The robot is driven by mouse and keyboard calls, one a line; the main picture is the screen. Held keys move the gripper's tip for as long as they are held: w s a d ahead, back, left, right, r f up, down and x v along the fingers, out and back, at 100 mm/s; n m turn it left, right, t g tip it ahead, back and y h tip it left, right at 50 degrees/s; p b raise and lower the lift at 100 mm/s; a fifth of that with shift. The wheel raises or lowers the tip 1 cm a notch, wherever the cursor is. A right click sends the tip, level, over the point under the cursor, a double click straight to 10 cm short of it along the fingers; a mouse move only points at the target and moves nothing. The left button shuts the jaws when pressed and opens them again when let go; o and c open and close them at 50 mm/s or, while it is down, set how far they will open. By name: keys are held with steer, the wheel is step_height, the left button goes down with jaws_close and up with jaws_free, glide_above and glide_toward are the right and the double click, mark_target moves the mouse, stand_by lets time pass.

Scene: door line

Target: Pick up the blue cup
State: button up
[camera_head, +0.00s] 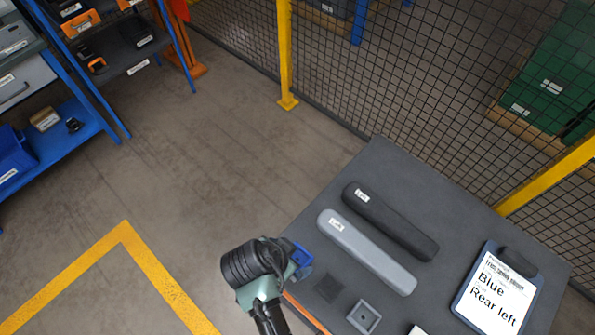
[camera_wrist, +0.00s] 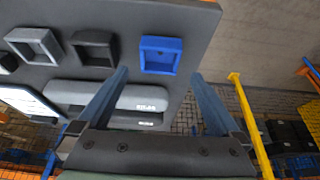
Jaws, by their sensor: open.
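The blue cup (camera_wrist: 161,67) is a square, open-topped cup on the dark table. In the wrist view it sits ahead of my gripper (camera_wrist: 160,77), in line with the gap between the fingers. The fingers are spread apart with nothing between them. In the head view, a blue part of what looks like the cup (camera_head: 301,258) shows at the table's left edge, partly hidden behind my wrist. I cannot tell the exact height of the fingers above the cup.
A black cup (camera_head: 327,287) and a grey cup (camera_head: 365,316) stand in line beside it. Long grey (camera_head: 365,250) and black (camera_head: 390,220) padded bars lie behind. A clipboard (camera_head: 497,293) reads "Blue Rear left". A mesh fence (camera_head: 420,90) borders the table (camera_head: 400,165).

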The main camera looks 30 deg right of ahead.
mark_target(300, 256)
steer(key=shift+p+x, duration=0.8)
steer(key=shift+x, duration=2.35)
steer(key=shift+s+a+f, duration=0.1)
steer(key=shift+a, duration=0.05)
steer(key=shift+c, duration=0.2)
steer(key=c, duration=1.2)
steer(key=shift+c, duration=0.2)
step_height(300, 256, up, 10)
steer(key=b, duration=0.1)
